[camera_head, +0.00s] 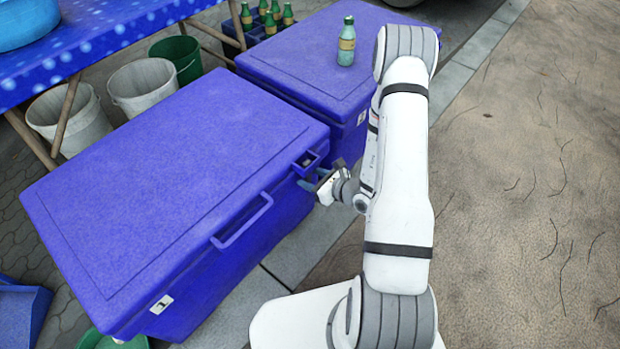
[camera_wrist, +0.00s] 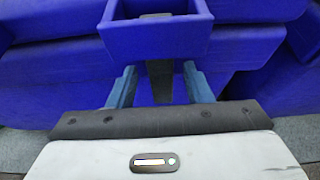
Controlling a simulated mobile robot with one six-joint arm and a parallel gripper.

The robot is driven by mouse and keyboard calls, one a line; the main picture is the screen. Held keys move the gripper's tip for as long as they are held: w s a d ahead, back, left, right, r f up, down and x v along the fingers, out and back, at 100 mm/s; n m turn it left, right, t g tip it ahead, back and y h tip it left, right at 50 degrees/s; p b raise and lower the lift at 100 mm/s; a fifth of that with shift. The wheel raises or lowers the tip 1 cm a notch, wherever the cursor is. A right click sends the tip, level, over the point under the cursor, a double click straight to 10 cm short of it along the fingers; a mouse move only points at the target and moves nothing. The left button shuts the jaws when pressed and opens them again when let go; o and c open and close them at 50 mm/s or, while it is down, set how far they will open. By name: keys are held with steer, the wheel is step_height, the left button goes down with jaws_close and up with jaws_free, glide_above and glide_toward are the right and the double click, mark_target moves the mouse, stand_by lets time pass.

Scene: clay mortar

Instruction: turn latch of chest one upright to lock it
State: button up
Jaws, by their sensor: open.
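A large blue chest (camera_head: 150,170) with its lid shut stands at the left of the head view. Near its right front corner a blue, box-shaped latch (camera_head: 307,162) sticks out from the lid edge. In the wrist view the latch (camera_wrist: 158,42) is at the top centre, jutting toward the camera. My gripper (camera_head: 313,184) is just below the latch in the head view. In the wrist view my gripper (camera_wrist: 158,72) is open, its two blue fingers below the latch and apart, with a dark strip visible between them. I cannot tell whether a finger touches the latch.
A blue handle (camera_head: 242,222) juts from the chest front. A second blue chest (camera_head: 300,50) stands behind, with a green bottle (camera_head: 347,42) on its lid. Buckets (camera_head: 143,86) and a blue-covered table (camera_head: 90,40) are at left.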

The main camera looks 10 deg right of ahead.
steer(key=shift+s+d+r, duration=0.2)
steer(key=shift+s+d, duration=0.05)
steer(key=p+v, duration=0.2)
steer(key=v, duration=0.5)
stand_by(0.4)
